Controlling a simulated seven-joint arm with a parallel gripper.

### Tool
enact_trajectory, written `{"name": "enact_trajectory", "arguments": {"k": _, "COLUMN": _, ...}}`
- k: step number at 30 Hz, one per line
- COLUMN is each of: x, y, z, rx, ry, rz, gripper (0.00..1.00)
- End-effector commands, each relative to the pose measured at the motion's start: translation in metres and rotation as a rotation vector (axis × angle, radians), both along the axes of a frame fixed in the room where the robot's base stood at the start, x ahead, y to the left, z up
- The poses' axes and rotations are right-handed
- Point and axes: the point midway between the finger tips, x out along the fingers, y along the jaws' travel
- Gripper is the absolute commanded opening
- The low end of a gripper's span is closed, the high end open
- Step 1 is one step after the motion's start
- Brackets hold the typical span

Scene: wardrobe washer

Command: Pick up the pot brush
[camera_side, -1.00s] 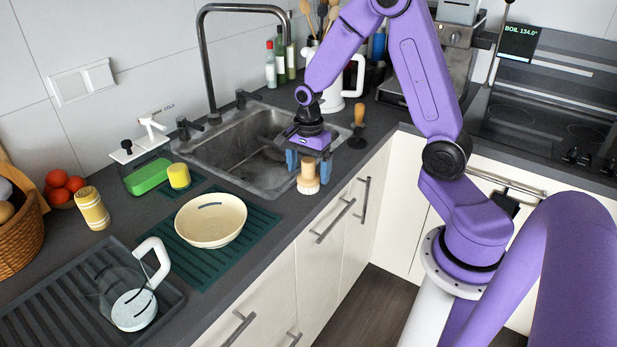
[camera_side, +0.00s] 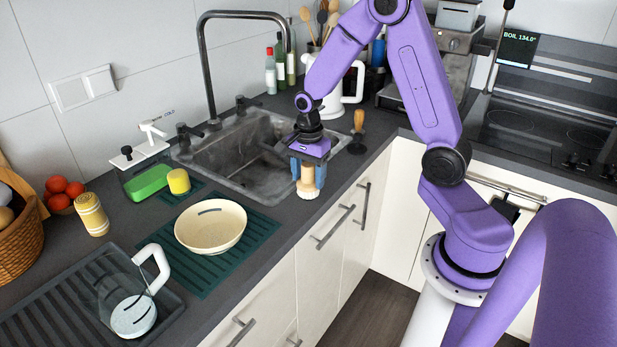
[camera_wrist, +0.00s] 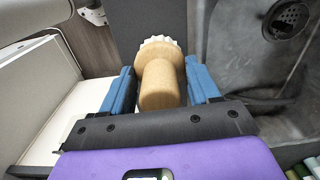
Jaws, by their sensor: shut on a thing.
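The pot brush (camera_side: 308,186) has a pale wooden knob handle and a round head with white bristles underneath. It is at the counter's front edge, just in front of the sink. My gripper (camera_side: 308,172) points down over it, with its blue fingers shut on the handle from both sides. In the wrist view the brush (camera_wrist: 160,84) stands between the two blue fingers of my gripper (camera_wrist: 161,90), bristles facing away. The side view does not clearly show whether the bristles touch the counter.
The sink (camera_side: 235,158) with its tall faucet is directly behind. A wooden-handled tool (camera_side: 359,122) stands right of the sink. A cream bowl (camera_side: 210,227) sits on a green mat (camera_side: 262,229) to the left. A glass jug (camera_side: 133,312) stands on the drying rack at front left.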

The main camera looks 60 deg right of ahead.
Motion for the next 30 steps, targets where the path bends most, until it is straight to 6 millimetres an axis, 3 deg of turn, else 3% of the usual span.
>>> {"name": "enact_trajectory", "arguments": {"k": 7, "x": 0.000, "y": 0.000, "z": 0.030, "rx": 0.000, "ry": -0.005, "rz": 0.000, "gripper": 0.29}}
{"name": "enact_trajectory", "arguments": {"k": 19, "x": -0.050, "y": 0.011, "z": 0.088, "rx": 0.000, "ry": -0.007, "rz": 0.000, "gripper": 0.29}}
{"name": "enact_trajectory", "arguments": {"k": 30, "x": -0.107, "y": 0.022, "z": 0.112, "rx": 0.000, "ry": -0.005, "rz": 0.000, "gripper": 0.30}}
